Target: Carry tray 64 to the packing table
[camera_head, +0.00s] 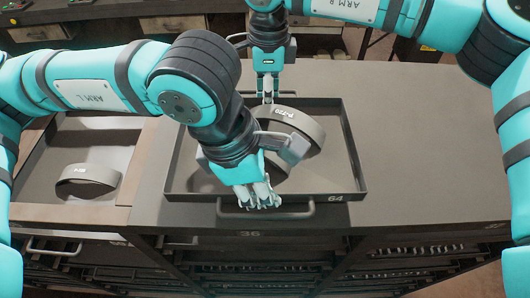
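Tray 64 (345,140) is a dark, shallow tray on the grey cabinet top, with "64" on its front right rim. Large curved brake shoes (310,125) lie in it, one marked B-720, partly hidden by my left arm. My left gripper (262,200) is low at the middle of the tray's front wall, with its fingers over the front handle (300,213). My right gripper (267,98) points down at the middle of the tray's far rim. Its fingers look close together. I cannot tell whether either gripper is closed on the tray.
Another tray (125,140) with a smaller brake shoe (87,174) sits at the left. The cabinet top (425,150) is clear to the right of tray 64. Drawers with handles line the cabinet's front. Shelving with parts (160,25) stands at the back.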

